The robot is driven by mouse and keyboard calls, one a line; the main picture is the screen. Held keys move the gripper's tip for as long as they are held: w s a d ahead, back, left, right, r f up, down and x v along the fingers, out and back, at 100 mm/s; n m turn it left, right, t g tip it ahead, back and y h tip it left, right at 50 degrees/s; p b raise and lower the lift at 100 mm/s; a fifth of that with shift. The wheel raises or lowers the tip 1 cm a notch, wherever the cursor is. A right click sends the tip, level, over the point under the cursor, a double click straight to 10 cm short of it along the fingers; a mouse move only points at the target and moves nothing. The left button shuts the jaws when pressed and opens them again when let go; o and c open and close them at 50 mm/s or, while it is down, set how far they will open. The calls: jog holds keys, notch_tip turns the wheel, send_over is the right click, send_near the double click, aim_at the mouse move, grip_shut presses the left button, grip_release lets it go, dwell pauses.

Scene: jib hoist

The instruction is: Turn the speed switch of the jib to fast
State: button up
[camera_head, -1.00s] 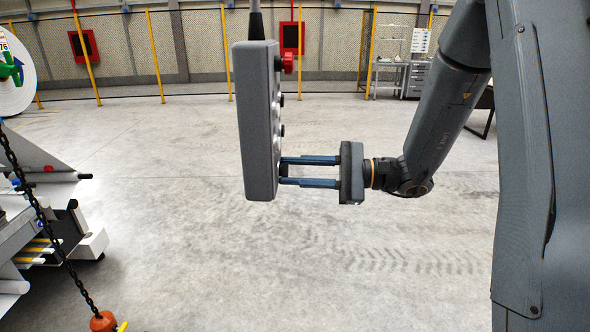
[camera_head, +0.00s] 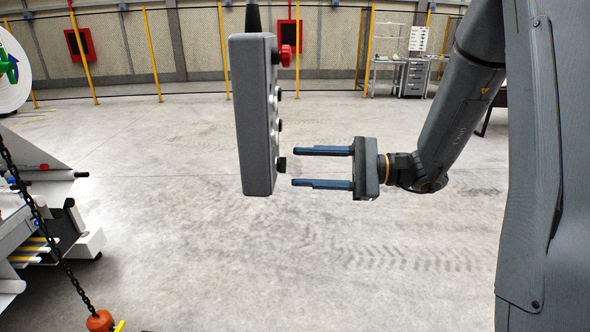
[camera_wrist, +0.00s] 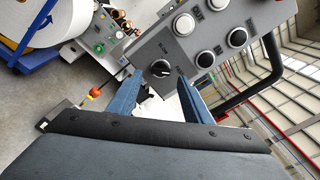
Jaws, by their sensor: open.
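The grey jib pendant (camera_head: 252,120) hangs upright in the head view, seen nearly edge-on with its controls facing right. The speed switch, a black rotary knob (camera_head: 281,164), sticks out low on that face. My gripper (camera_head: 292,167) is open and empty, just right of the knob. Its fingertips are level with the knob, one above and one below, apart from it. In the wrist view the fingers (camera_wrist: 160,76) point toward the knob.
A red button (camera_head: 286,55) sits near the pendant's top. Several round buttons (camera_wrist: 205,59) lie beside the knob in the wrist view. A chain with an orange hook block (camera_head: 101,321) hangs at lower left near a machine (camera_head: 40,205).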

jog(key=shift+s+d+b, duration=0.2)
jog(key=shift+d+b, duration=0.1)
jog(key=shift+d, duration=0.85)
jog(key=shift+s+d+b, duration=0.2)
jog(key=shift+d+b, duration=0.05)
jog(key=shift+d, duration=0.9)
jog(key=s+a+f+n+g+h, duration=0.3)
jog(key=s+f+g+h, duration=0.2)
jog(key=s+f+h, duration=0.5)
jog(key=s+d+f+n+t+h, duration=0.3)
jog(key=d+f+n+h, duration=0.4)
jog(key=d, duration=0.3)
jog(key=shift+s+f+n+h, duration=0.4)
jog(key=shift+s+n, duration=0.1)
